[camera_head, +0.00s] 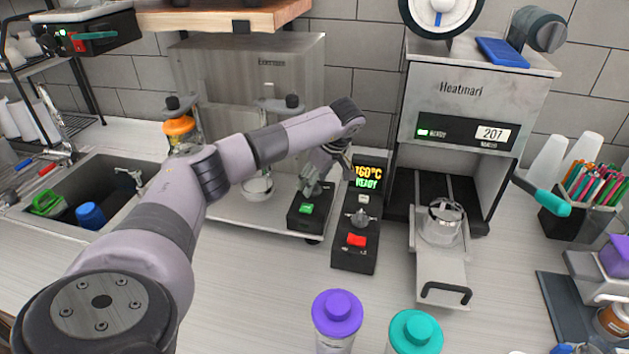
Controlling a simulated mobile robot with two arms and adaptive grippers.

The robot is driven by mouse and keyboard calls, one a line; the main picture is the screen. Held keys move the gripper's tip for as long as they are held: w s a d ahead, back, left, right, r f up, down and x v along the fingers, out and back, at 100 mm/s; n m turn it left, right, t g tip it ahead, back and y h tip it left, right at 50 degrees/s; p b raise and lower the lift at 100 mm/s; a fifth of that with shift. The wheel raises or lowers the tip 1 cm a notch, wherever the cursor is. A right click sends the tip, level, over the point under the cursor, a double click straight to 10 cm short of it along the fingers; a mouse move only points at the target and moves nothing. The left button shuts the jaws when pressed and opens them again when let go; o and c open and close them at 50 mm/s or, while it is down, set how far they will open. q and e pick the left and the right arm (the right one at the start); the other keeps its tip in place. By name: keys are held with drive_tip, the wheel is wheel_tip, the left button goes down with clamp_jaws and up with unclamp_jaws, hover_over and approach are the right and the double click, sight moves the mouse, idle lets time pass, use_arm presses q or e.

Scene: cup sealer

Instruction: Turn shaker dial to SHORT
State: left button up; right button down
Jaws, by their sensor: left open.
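The shaker appears to be the clear-walled machine (295,60) at the back left, holding clear vessels. Its small black control box (294,222), with a green button (306,208), stands at its front right corner. My left arm reaches in from the left across the front of this machine. My left gripper (322,180) is open and points down over the back of that control box. It covers the area where a dial would sit, so I cannot tell the dial's setting or whether the fingers touch it. My right gripper is out of view.
Just right stands another black control box (340,256) with a grey knob, a red switch and a lit display (368,176). The sealer (470,95) holds a clear cup (441,222) on its pulled-out tray. Purple-lidded (337,312) and teal-lidded (416,330) containers stand in front.

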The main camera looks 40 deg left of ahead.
use_arm(q)
drive_tip(key=v, duration=1.1)
drive_tip(key=shift+d+r, duration=0.15)
drive_tip(key=shift+d, duration=0.05)
